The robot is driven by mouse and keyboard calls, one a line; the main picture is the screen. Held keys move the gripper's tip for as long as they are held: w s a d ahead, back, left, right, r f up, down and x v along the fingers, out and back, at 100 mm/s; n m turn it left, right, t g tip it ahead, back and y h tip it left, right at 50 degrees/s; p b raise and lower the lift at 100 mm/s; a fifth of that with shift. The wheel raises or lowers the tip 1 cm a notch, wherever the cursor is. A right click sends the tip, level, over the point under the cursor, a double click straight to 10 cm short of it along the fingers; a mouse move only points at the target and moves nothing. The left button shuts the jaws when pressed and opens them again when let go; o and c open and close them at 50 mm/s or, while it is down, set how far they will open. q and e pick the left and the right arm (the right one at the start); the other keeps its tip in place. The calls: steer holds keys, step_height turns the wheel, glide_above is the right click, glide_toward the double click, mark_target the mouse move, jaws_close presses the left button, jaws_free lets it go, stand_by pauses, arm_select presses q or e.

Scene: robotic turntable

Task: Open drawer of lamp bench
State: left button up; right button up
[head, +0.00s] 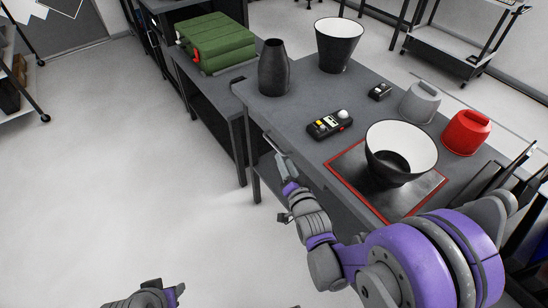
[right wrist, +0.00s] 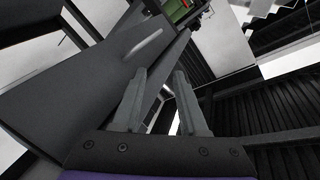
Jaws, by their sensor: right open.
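The lamp bench (head: 300,100) is a long dark grey bench on the right side of the head view. In the right wrist view its drawer front (right wrist: 75,85) is a slanted grey panel with a pale bar handle (right wrist: 146,45). My right gripper (head: 282,160) is at the bench's front side; its open fingers also show in the right wrist view (right wrist: 160,72). The handle lies beyond the fingertips, with nothing between them. The drawer looks closed. My left gripper (head: 176,291) is only partly seen at the bottom edge, and its jaw state is unclear.
On the bench stand two black-and-white lampshades (head: 339,45) (head: 401,152), a dark vase-shaped base (head: 274,68), a control box (head: 330,124), and grey (head: 420,102) and red (head: 466,132) cups. A green case (head: 216,42) lies on the neighbouring bench.

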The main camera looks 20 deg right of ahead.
mark_target(275, 146)
step_height(275, 146, down, 6)
steer(key=w+f+m+t+b, duration=0.1)
steer(key=m+t+b, duration=0.2)
steer(key=b, duration=0.1)
steer(key=shift+t, duration=0.5)
steer(key=p+x, duration=0.2)
steer(key=x, duration=0.8)
steer(key=shift+w+p, duration=0.35)
steer(key=shift+w, duration=0.05)
arm_select(q)
step_height(275, 146, down, 3)
steer(key=shift+w+r, duration=0.1)
arm_select(e)
jaws_close()
